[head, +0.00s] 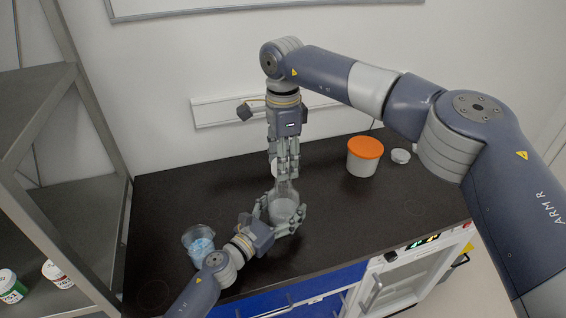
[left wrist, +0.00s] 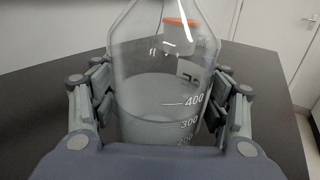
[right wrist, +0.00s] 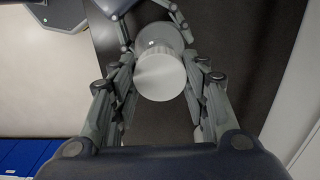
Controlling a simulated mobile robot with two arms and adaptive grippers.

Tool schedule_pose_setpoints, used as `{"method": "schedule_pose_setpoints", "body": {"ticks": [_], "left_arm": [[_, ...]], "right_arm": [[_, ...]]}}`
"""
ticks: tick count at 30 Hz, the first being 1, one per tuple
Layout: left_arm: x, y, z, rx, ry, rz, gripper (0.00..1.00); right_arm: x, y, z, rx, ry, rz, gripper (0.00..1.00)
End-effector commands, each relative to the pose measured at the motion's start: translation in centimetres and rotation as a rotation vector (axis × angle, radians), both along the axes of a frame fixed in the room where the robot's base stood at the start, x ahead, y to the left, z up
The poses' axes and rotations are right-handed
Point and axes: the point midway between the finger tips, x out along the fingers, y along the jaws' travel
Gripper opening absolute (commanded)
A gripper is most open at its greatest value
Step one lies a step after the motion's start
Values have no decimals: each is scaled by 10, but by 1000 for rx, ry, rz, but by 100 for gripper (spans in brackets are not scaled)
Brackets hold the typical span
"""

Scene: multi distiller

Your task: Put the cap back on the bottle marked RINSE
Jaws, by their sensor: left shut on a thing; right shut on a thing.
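A clear glass bottle (head: 286,190) stands upright over the dark bench, with volume marks showing in the left wrist view (left wrist: 165,105). Its label shows only in part, so I cannot read its name. My left gripper (head: 281,220) is shut around the bottle's body, with fingers on both sides. My right gripper (head: 285,172) points down above the bottle's neck. It is shut on a white round cap (right wrist: 160,75), seen between its fingers in the right wrist view. The cap is at or just above the bottle's mouth; I cannot tell whether they touch.
A beaker with blue contents (head: 199,243) stands left of my left gripper. A white tub with an orange lid (head: 364,150) and a small white round thing (head: 400,156) are at the back right. A metal shelf (head: 95,130) borders the left. The bench's right front is clear.

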Motion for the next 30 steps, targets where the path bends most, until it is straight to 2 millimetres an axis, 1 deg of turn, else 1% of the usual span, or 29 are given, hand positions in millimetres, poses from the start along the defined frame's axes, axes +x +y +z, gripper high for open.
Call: {"method": "schedule_pose_setpoints", "body": {"ticks": [1,3,18,27,30], "left_arm": [[0,0,0,1,1,1,26],[0,0,0,1,1,1,26],[0,0,-1,1,1,1,26],[0,0,-1,1,1,1,26],[0,0,-1,1,1,1,26]], "right_arm": [[0,0,-7,0,1,0,33],[0,-1,-12,-1,0,0,33],[0,0,-12,-1,-1,-1,33],[0,0,-27,0,0,-1,33],[0,0,-29,0,0,-1,33]]}}
